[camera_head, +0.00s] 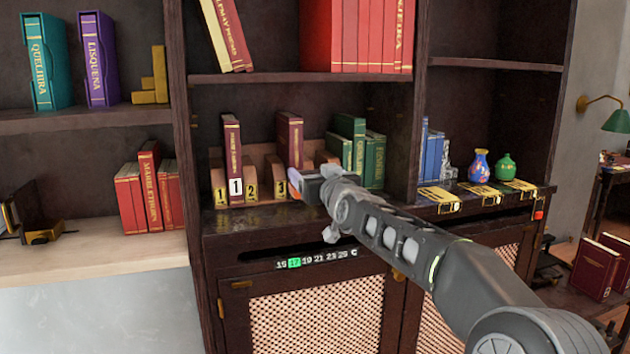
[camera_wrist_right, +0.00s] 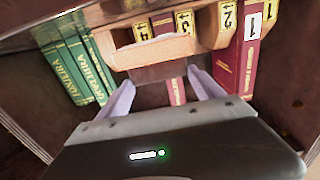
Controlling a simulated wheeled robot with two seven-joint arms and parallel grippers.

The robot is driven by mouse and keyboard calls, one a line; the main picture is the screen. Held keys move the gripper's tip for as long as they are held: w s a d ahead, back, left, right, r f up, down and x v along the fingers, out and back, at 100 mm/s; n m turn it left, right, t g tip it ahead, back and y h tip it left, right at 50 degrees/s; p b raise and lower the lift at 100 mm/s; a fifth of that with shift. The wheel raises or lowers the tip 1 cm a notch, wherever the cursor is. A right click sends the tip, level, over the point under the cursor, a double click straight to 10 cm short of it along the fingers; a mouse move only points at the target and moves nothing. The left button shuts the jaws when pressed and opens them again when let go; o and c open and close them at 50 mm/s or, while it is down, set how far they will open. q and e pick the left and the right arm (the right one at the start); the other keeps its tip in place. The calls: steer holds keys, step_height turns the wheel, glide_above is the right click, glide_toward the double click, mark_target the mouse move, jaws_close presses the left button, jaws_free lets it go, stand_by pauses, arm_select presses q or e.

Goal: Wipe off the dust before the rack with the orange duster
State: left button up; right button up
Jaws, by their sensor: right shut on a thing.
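The wooden rack (camera_head: 252,192) stands on the cabinet's middle shelf, with yellow tags 1, 2 and 3 and upright maroon books. It shows upside down in the right wrist view (camera_wrist_right: 165,50). My right gripper (camera_head: 306,186) is at the rack's front right, just above the shelf ledge. I cannot make out dust on the ledge. My left gripper is not in view.
Green books (camera_head: 357,150) stand right of the rack, behind my right arm. A blue vase (camera_head: 479,166) and a green vase (camera_head: 505,167) stand on the right shelf behind yellow labels. The cabinet's upright divider (camera_head: 402,140) is close to my right arm.

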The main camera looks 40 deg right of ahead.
steer(key=shift+d+r, duration=0.15)
steer(key=shift+r, duration=0.45)
steer(key=shift+r+p, duration=0.95)
steer(key=shift+r, duration=0.5)
steer(key=shift+f, duration=0.1)
